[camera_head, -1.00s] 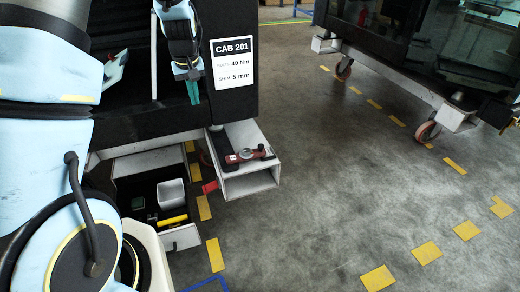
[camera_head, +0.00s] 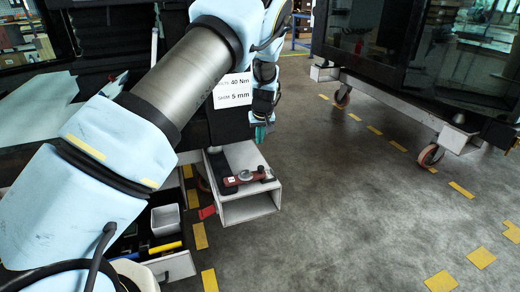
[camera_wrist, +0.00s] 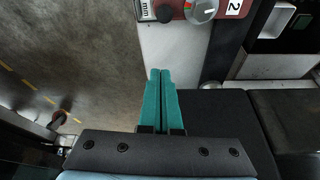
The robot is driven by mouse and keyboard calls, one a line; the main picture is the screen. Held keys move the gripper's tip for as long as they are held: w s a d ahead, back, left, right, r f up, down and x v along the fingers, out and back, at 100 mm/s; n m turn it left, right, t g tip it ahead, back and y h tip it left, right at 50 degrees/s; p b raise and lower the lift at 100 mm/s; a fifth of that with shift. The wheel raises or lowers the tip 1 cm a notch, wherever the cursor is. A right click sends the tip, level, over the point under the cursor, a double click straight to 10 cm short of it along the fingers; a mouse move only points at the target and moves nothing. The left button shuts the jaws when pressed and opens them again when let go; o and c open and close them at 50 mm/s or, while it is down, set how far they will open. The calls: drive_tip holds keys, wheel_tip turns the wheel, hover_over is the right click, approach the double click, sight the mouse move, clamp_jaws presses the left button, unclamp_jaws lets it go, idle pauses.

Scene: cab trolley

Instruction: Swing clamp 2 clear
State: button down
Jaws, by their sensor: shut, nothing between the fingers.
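Clamp 2 is the red part with a round grey knob and a white label reading 2 (camera_wrist: 200,9), cut off by the top edge of the wrist view. In the head view the red clamp (camera_head: 248,178) lies on top of the pale, open-ended beam (camera_head: 250,203) under the cab corner. My gripper's teal fingers (camera_wrist: 159,72) are pressed together and empty. They point toward the clamp, apart from it, beside the pale beam top in the wrist view. In the head view my gripper (camera_head: 260,134) hangs above and behind the clamp, near the cab corner.
The cab's dark body, with a card reading 40 Nm and 5 mm (camera_head: 232,91), is partly hidden by my arm. A drawer with a grey bin (camera_head: 165,219) sits low at left. Another cab on a wheeled trolley (camera_head: 430,153) stands at right. The floor between is clear.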

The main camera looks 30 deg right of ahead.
drive_tip(key=x, duration=0.9)
drive_tip(key=shift+a, duration=0.1)
drive_tip(key=s, duration=0.2)
drive_tip(key=shift+s+a+f+p, duration=0.2)
drive_tip(key=shift+s+a+p, duration=0.05)
drive_tip(key=shift+a+p, duration=0.1)
drive_tip(key=shift+s+a+f, duration=0.15)
drive_tip(key=shift+s+a, duration=0.05)
drive_tip(key=shift+s, duration=0.35)
drive_tip(key=shift+s+d+m, duration=0.1)
drive_tip(key=shift+s+m, duration=0.3)
drive_tip(key=shift+m, duration=0.2)
